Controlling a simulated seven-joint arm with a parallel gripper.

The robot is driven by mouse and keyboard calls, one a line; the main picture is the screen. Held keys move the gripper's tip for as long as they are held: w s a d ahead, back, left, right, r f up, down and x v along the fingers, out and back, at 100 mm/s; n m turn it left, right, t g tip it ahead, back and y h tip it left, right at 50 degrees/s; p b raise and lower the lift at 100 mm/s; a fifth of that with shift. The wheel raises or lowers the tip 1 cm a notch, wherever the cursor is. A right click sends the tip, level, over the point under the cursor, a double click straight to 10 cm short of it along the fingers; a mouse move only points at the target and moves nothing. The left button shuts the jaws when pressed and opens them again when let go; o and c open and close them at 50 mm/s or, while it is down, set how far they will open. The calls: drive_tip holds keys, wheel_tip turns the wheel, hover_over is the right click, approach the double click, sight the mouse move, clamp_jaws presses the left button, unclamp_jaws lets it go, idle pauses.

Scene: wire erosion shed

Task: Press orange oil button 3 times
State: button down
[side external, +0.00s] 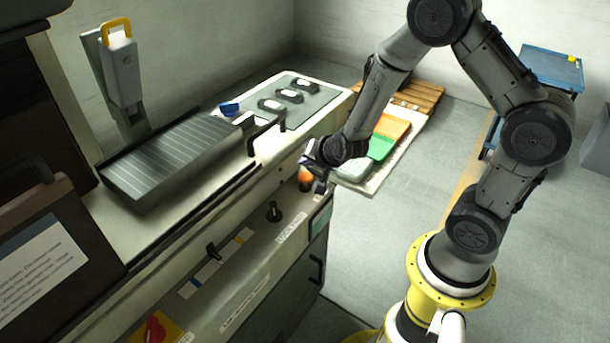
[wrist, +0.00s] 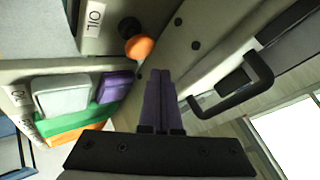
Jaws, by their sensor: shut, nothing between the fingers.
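The orange oil button (side external: 305,175) is a round knob on the front face of the machine, partly hidden behind my gripper in the side view. In the wrist view the orange button (wrist: 139,47) sits on a dark stem beside a white label reading OIL (wrist: 93,18). My gripper (side external: 318,181) is in front of the machine face, close to the button. In the wrist view its purple fingers (wrist: 160,78) are shut together and empty. The fingertips are a little below and to the right of the button there, and appear apart from it.
A black handle (wrist: 232,85) juts out to the right of my fingers. A black knob (side external: 273,211) and a small lever (side external: 213,252) are on the machine front. Green and orange trays (side external: 382,147) lie behind my gripper. Open floor (side external: 370,235) is between machine and base.

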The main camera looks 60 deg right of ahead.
sight(304, 176)
drive_tip(key=shift+f, duration=0.8)
idle(1.5)
drive_tip(key=shift+f, duration=0.4)
drive_tip(key=shift+f, duration=1.1)
idle(1.2)
drive_tip(key=shift+r, duration=1.5)
drive_tip(key=shift+r, duration=0.1)
drive_tip(key=shift+r, duration=2.4)
